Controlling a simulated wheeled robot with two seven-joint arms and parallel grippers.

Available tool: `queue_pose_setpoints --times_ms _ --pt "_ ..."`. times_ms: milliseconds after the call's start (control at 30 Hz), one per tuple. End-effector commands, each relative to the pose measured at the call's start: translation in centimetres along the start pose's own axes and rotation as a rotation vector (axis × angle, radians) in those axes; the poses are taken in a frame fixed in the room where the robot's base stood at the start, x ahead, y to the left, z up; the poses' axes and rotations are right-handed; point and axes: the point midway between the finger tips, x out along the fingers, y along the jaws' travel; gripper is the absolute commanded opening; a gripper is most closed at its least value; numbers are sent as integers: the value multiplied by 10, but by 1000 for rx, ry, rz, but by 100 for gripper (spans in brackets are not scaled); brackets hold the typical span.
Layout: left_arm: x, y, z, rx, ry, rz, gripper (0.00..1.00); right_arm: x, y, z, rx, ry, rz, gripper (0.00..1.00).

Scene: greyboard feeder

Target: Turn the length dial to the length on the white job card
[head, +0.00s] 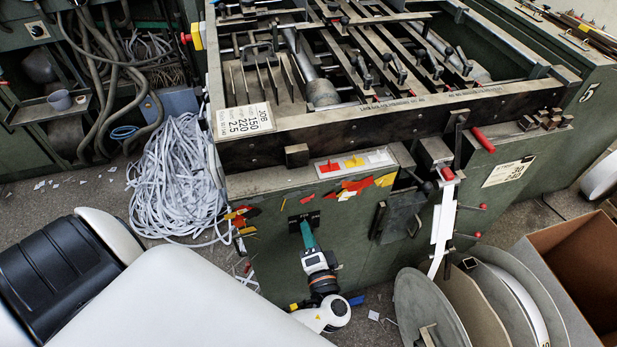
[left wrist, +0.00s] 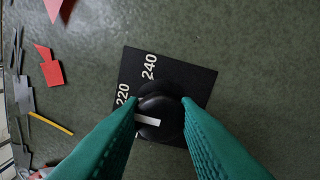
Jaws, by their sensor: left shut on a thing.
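The white job card (head: 245,119) lies on the machine's near left corner and shows 150, 220 and 2.5; its small labels are hard to read. The length dial is a black knob (left wrist: 163,112) on a square black plate (left wrist: 190,82), with 220 and 240 visible. The knob's white mark points left, a little below the 220; my fingers hide other parts of the scale. My left gripper (left wrist: 158,112) has teal fingers shut on the knob, one on each side. In the head view my left gripper (head: 307,230) meets the plate on the green front panel.
Coloured scraps (head: 357,184) stick to the panel above the dial. A white strip (head: 443,220) hangs to the right. Large round discs (head: 433,310) and an open cardboard box (head: 580,265) stand at lower right. Tangled white strapping (head: 178,185) lies left.

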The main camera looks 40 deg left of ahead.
Motion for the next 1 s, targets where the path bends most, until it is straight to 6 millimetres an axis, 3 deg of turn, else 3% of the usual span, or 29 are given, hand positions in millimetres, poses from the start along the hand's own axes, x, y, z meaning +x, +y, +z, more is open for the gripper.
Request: queue_pose_setpoints --times_ms 33,167,533,667,1000 --pt "-1 -1 0 0 -1 -3 30 0 0 0 0 0 0 43" --pt "-1 -1 0 0 -1 -2 50 0 0 0 0 0 0 43" --pt "-6 -2 0 -1 -1 -2 50 2 2 0 0 0 2 43" --pt "-26 -3 -1 -2 0 -5 50 8 3 0 0 0 3 43" --pt "-96 -3 -1 -1 0 -4 50 26 4 -2 0 0 4 43"
